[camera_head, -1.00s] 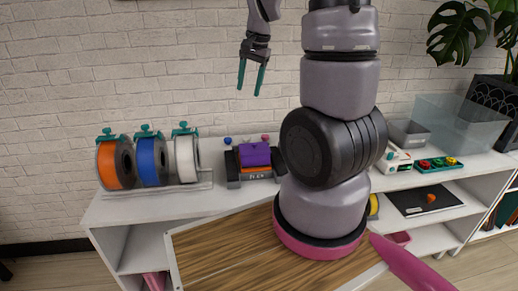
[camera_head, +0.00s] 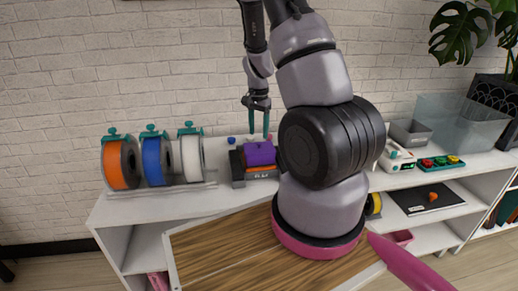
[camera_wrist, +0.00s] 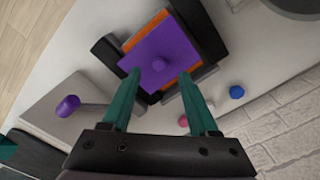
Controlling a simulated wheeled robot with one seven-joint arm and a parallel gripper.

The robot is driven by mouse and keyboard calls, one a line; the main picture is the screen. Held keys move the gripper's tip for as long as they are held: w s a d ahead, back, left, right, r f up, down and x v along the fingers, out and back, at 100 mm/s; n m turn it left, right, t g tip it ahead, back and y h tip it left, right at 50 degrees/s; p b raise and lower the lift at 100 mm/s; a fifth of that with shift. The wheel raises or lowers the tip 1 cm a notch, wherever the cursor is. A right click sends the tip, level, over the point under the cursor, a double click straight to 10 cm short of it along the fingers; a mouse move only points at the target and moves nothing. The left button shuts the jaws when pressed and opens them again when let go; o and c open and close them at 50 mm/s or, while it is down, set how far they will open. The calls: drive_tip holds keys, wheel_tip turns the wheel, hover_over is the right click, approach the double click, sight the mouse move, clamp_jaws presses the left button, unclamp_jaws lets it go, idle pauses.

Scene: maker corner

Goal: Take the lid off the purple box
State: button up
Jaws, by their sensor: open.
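The purple box (camera_head: 260,153) sits on the white shelf top in a dark holder, with an orange part showing under the purple. Nothing is between the fingers.
Orange, blue and white spools (camera_head: 157,161) stand to the left of the box. A blue ball (camera_wrist: 237,92) and a pink one (camera_wrist: 183,121) lie by the wall. A clear bin (camera_head: 460,122) and a grey bin (camera_head: 409,132) stand at the right.

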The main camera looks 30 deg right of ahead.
sight(259, 143)
wheel_tip(259, 143, down, 4)
drive_tip(key=shift+f, duration=0.15)
clamp_jaws()
idle(0.3)
